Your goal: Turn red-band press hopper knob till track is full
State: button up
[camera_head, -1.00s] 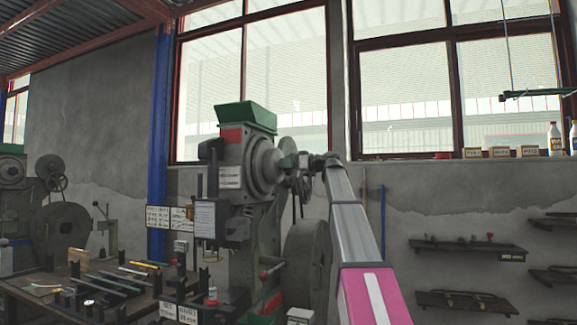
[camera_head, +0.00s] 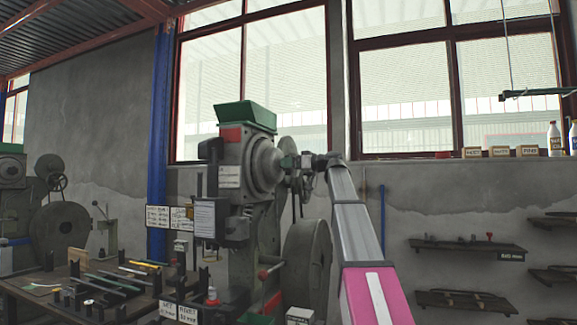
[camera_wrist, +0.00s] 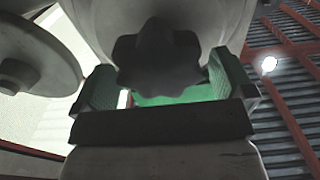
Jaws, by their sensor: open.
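The red-band press (camera_head: 232,178) stands at the centre of the head view, with a red band (camera_head: 231,135) below its green hopper (camera_head: 246,115). A round grey drum (camera_head: 265,165) faces my arm. My gripper (camera_head: 290,163) is close to the drum's face; its fingers are small there. In the wrist view, my gripper (camera_wrist: 163,82) is open, with a green-padded jaw on each side of the dark lobed knob (camera_wrist: 157,60). The knob lies between the jaws in the picture, with gaps on both sides; I cannot tell how deep it sits. The track and its fill cannot be made out.
A workbench (camera_head: 40,296) with tools stands at left, and another press (camera_head: 12,190) is at the far left. Wall shelves (camera_head: 468,248) hang at right. A blue post (camera_head: 160,150) rises behind the press.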

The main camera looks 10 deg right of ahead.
jog(key=v, duration=0.9)
jog(key=shift+s+d, duration=0.25)
